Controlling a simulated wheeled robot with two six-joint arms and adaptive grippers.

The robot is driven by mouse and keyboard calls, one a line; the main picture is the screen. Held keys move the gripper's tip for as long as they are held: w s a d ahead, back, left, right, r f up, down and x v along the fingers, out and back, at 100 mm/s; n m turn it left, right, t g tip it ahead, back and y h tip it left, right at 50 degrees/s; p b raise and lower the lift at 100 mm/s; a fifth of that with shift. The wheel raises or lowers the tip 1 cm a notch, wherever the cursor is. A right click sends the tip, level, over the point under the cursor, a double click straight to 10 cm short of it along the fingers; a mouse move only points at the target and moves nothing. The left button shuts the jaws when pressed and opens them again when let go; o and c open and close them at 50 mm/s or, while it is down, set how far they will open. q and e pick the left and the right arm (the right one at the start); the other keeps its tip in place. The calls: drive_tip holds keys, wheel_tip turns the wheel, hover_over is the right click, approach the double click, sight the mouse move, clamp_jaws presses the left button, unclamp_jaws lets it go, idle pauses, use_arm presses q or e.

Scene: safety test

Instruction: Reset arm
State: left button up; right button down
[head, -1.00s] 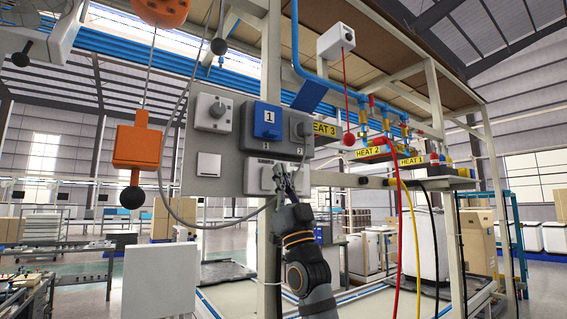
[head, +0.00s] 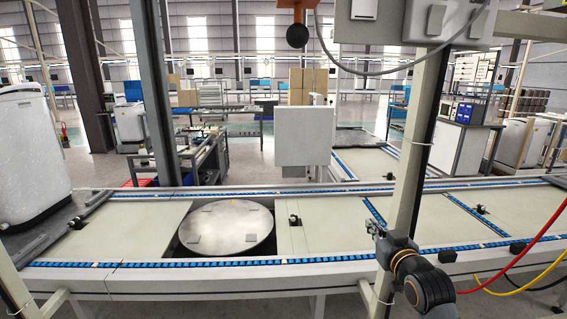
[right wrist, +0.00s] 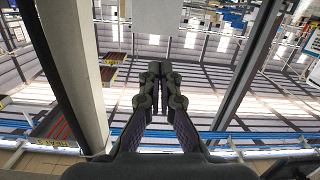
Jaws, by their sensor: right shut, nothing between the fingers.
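My right gripper (head: 376,229) shows at the lower right of the head view, in front of the conveyor table and beside a pale upright post. It also shows in the right wrist view (right wrist: 160,68), where its two dark fingers are together with nothing between them. My dark right forearm runs down to the bottom edge of the head view. My left gripper is not in the head view.
A conveyor table (head: 345,268) with blue roller strips and a round metal plate (head: 228,229) spans the view. A pale post (head: 411,165) stands close to my right gripper. Red and yellow hoses (head: 527,249) hang at the right. A grey panel (head: 410,22) is above.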

drive_tip(key=s+f+g, duration=0.5)
drive_tip(key=s+f, duration=0.3)
drive_tip(key=f, duration=0.6)
drive_tip(key=s+f+g+h, duration=0.1)
drive_tip(key=s+f+g, duration=0.2)
drive_tip(key=s+f, duration=0.35)
drive_tip(key=s+f+m+g, duration=0.1)
drive_tip(key=s+f+g, duration=0.2)
drive_tip(key=s, duration=0.7)
drive_tip(key=s+f+g+h, duration=0.1)
drive_tip(key=s+f+g, duration=0.1)
drive_tip(key=s+f, duration=0.5)
drive_tip(key=s+d+f+g+p, duration=0.1)
drive_tip(key=s+d+f+p, duration=0.1)
drive_tip(key=f, duration=0.8)
drive_tip(key=s+d+f+g+p, duration=0.1)
drive_tip(key=s+f+p, duration=0.15)
drive_tip(key=f, duration=0.85)
drive_tip(key=s+f+p, duration=0.1)
drive_tip(key=s+f, duration=0.5)
drive_tip(key=s, duration=0.2)
drive_tip(key=s+d+f+p, duration=0.1)
drive_tip(key=s+f+p, duration=0.1)
drive_tip(key=s+f, duration=0.4)
drive_tip(key=s, duration=0.3)
drive_tip(key=shift+d+m+g, duration=0.15)
drive_tip(key=shift+m+g, duration=0.15)
drive_tip(key=shift+s, duration=0.1)
